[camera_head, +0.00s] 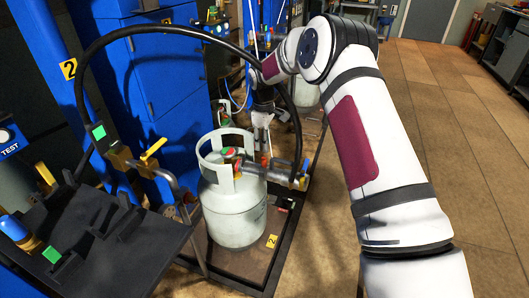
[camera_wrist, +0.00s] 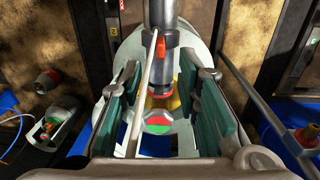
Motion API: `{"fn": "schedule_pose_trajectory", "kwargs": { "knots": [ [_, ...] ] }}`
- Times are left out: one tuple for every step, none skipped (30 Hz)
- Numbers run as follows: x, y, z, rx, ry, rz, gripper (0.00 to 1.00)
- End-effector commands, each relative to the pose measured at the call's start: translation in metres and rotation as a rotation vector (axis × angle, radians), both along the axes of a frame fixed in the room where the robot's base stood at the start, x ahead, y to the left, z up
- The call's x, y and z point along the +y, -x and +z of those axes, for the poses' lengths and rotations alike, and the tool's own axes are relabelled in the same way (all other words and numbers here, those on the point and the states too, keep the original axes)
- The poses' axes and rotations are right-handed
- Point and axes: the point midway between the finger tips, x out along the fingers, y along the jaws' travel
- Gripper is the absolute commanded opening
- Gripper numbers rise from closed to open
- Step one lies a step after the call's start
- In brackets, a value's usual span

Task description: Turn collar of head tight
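The white gas cylinder (camera_head: 232,208) stands upright on a low platform inside a dark frame. Its valve (camera_head: 230,154) has a red and green top, which also shows in the wrist view (camera_wrist: 158,122). The metal filling head (camera_head: 273,172) lies sideways against the valve; its grey tube (camera_wrist: 161,14) comes in from the top of the wrist view. A dark collar with a red ring (camera_wrist: 160,77) sits at the valve end of the head. My gripper (camera_wrist: 165,84) is open, its green pads on either side of the collar, with gaps visible. Contact depth cannot be told.
A black hose (camera_head: 110,33) arches over the cylinder. A second head with a yellow lever (camera_head: 153,149) is at left beside a dark tray (camera_head: 95,255). Blue cabinets (camera_head: 165,75) stand behind. A pale bar (camera_wrist: 143,85) crosses between my fingers. The floor at right is clear.

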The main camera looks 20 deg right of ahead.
Motion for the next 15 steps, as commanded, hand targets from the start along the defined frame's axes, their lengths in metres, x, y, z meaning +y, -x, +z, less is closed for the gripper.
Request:
{"fn": "schedule_pose_trajectory", "kwargs": {
  "knots": [
    [0.000, 0.000, 0.009, -0.002, 0.000, 0.000, 0.30],
    [0.000, 0.000, 0.013, -0.002, 0.000, 0.000, 0.30],
    [0.000, 0.000, 0.017, -0.001, 0.000, 0.000, 0.30],
    [0.001, 0.001, 0.020, -0.001, 0.000, 0.000, 0.30],
    [0.001, 0.001, 0.023, -0.001, 0.001, 0.000, 0.30],
    [0.001, 0.001, 0.026, -0.001, 0.000, 0.000, 0.30],
    [0.001, 0.001, 0.028, -0.001, 0.000, 0.000, 0.30],
    [0.001, 0.001, 0.029, -0.001, 0.000, 0.000, 0.30],
    [0.001, 0.001, 0.030, -0.001, -0.001, 0.000, 0.30],
    [0.001, 0.001, 0.031, -0.001, -0.001, 0.000, 0.30],
    [0.001, 0.001, 0.031, -0.001, -0.001, 0.000, 0.30],
    [0.001, 0.001, 0.031, -0.001, -0.001, 0.000, 0.30],
    [0.001, 0.001, 0.031, -0.001, -0.001, 0.000, 0.30],
    [0.001, 0.001, 0.031, 0.000, 0.000, 0.000, 0.30],
    [0.001, 0.001, 0.031, 0.000, 0.000, 0.000, 0.30]
  ]
}}
